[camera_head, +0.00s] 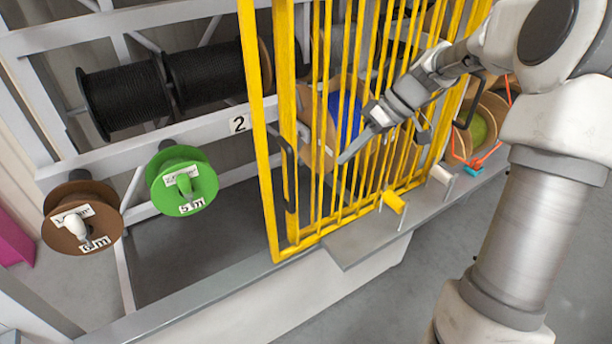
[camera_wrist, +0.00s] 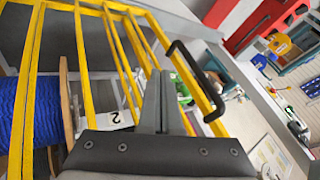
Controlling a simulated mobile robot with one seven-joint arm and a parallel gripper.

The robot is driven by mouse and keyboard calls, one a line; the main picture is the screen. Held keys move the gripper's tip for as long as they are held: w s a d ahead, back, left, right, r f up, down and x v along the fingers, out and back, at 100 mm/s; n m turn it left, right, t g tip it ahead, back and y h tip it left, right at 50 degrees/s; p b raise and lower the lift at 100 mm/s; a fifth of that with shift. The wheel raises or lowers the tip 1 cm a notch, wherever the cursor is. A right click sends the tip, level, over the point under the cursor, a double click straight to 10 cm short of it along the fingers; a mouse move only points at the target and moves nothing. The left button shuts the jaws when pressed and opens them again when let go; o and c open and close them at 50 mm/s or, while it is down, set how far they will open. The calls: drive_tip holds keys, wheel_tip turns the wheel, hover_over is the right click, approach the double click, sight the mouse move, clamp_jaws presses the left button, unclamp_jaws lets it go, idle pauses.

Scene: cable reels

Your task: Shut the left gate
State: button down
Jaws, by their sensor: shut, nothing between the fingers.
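The yellow barred gate (camera_head: 262,130) stands across the middle of the rack in the head view. Its bars overlap other yellow bars behind, so I cannot tell the two panels fully apart. The bay to its left is uncovered. A black handle (camera_head: 291,178) is on the gate's left upright; it also shows in the wrist view (camera_wrist: 194,82). My gripper (camera_head: 343,159) is shut and empty, in front of the bars and right of the handle. In the wrist view its fingers (camera_wrist: 158,100) point towards the bars beside the handle, apparently apart from it.
A green reel (camera_head: 205,180) and a brown reel (camera_head: 105,222) stick out from the uncovered left bay. Black cable reels (camera_head: 125,95) lie on the upper level. A small yellow peg (camera_head: 394,201) stands on the grey ledge (camera_head: 365,240). A blue reel sits behind the bars.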

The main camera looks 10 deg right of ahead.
hover_over(310, 188)
drive_tip(key=s+d, duration=0.2)
drive_tip(key=s, duration=0.2)
wheel_tip(310, 188, down, 8)
drive_tip(key=r, duration=0.1)
drive_tip(key=shift+s+a+f+p, duration=0.15)
drive_tip(key=shift+s+a+p, duration=0.15)
drive_tip(key=shift+a, duration=0.35)
drive_tip(key=shift+s+a+f+p, duration=0.2)
drive_tip(key=shift+s+a, duration=0.2)
drive_tip(key=shift+a, duration=0.25)
drive_tip(key=shift+s+a+f+p, duration=0.15)
drive_tip(key=shift+s+a+p, duration=0.15)
drive_tip(key=shift+a, duration=0.35)
drive_tip(key=shift+a, duration=0.1)
